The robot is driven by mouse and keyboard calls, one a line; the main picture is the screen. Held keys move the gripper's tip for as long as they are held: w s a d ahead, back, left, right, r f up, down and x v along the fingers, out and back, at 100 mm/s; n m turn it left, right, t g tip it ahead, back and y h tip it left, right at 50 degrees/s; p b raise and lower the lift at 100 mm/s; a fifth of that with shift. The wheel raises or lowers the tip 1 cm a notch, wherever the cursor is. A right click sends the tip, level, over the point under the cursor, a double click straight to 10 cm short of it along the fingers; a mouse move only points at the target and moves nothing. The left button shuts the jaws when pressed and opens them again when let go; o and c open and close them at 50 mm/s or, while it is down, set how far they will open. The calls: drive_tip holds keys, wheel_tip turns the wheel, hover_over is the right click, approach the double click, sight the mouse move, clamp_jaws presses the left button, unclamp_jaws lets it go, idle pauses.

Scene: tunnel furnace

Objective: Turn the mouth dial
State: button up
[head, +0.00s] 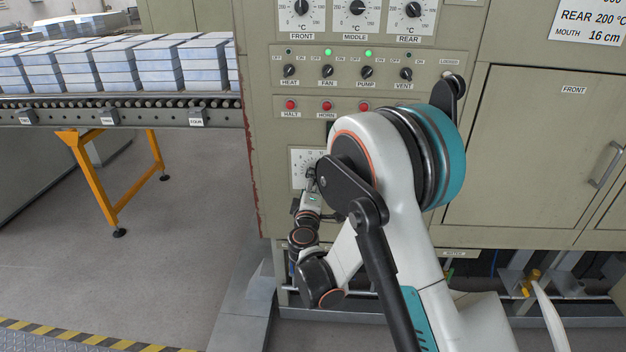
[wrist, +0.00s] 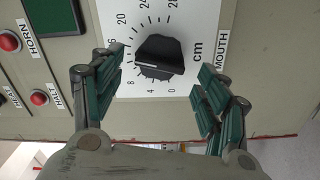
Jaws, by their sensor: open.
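The mouth dial is a black knob (wrist: 160,57) on a white scale plate marked in cm and labelled MOUTH. In the wrist view, its white pointer line is toward the left, between the 8 and the 16; the exact reading is partly hidden. My gripper (wrist: 161,75) is open, with one green-padded finger on each side of the knob and a gap to it on both sides. In the head view, the dial plate (head: 301,158) shows at the cabinet's lower left, and my gripper (head: 311,184) is in front of it, hiding most of the knob.
A sign (head: 590,20) reads REAR 200 °C and MOUTH 16 cm. Red HALT (head: 290,105) and HORN (head: 327,106) buttons sit above the dial, under a row of black switches (head: 328,71). A roller conveyor (head: 150,112) with stacked blocks is at left.

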drive_tip(key=s, duration=0.4)
drive_tip(key=d+r+m+g+h, duration=0.3)
drive_tip(key=d+r+m, duration=0.35)
drive_tip(key=d, duration=0.65)
drive_tip(key=s+d+r+m+g, duration=0.3)
drive_tip(key=s+d+r, duration=0.3)
drive_tip(key=s+d, duration=0.2)
drive_tip(key=s+d+f+m+g+y, duration=0.1)
drive_tip(key=s+m+g, duration=0.1)
drive_tip(key=s, duration=1.2)
drive_tip(key=s+d+f+m+g+y, duration=0.1)
drive_tip(key=s+m+g+y, duration=0.1)
drive_tip(key=s, duration=1.2)
drive_tip(key=shift+s+d+f+m+g+y, duration=0.3)
drive_tip(key=shift+s+d+f+m+g, duration=0.1)
drive_tip(key=shift+m+g, duration=0.15)
